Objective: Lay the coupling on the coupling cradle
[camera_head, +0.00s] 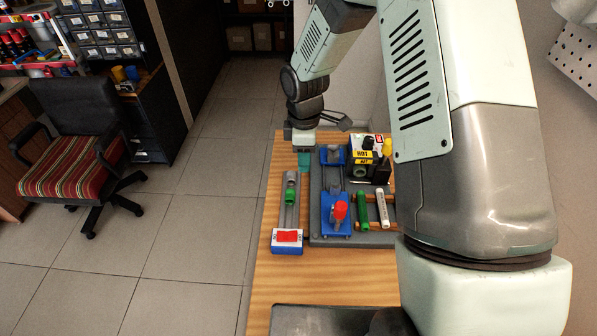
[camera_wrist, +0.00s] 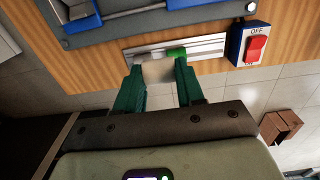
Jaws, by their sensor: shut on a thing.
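My gripper (camera_head: 304,160) is over the far left part of the bench, by the far end of a metal rail (camera_head: 283,218). In the wrist view its green fingers (camera_wrist: 158,68) are shut on a pale, short cylinder (camera_wrist: 158,73), which looks like the coupling. The rail (camera_wrist: 212,47) lies just beyond the fingertips in that view. I cannot tell whether the cylinder touches it. A blue block with a grey top (camera_head: 333,154) stands on the dark plate right of the gripper and may be the coupling cradle; I cannot tell for certain.
A green piece (camera_head: 290,196) sits on the rail. A blue switch box with a red rocker (camera_head: 288,238) is at its near end.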

